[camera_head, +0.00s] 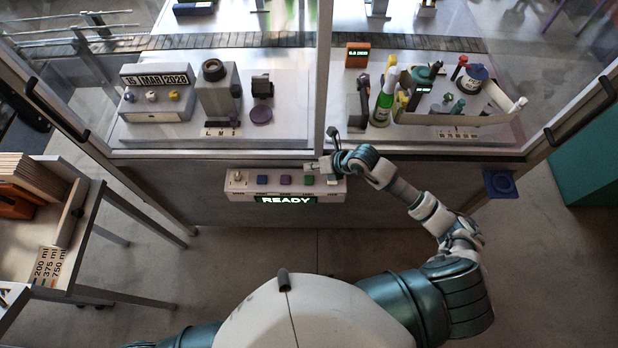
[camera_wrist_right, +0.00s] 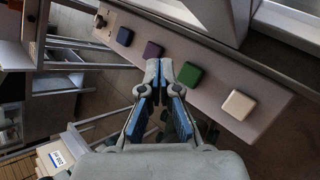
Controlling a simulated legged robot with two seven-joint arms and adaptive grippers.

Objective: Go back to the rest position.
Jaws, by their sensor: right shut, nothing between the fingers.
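My right gripper (camera_head: 318,167) is shut and empty, at the right end of the control panel (camera_head: 247,190) on the front of the machine. The panel has a knob, a blue button (camera_head: 262,180), a purple button (camera_head: 285,180), a green button (camera_head: 309,180) and a lit READY display (camera_head: 287,200). In the right wrist view the shut fingertips (camera_wrist_right: 160,72) point between the purple button (camera_wrist_right: 152,51) and the green button (camera_wrist_right: 190,74); I cannot tell whether they touch the panel. A white button (camera_wrist_right: 238,104) shows there too. My left gripper is not in view.
Behind clear panes stand a date unit (camera_head: 155,95), a grey press (camera_head: 217,90) and a green bottle (camera_head: 383,105) beside a tray of tools. A blue square pad (camera_head: 499,184) sticks out at right. A shelf cart (camera_head: 85,235) stands at left. The floor between is clear.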

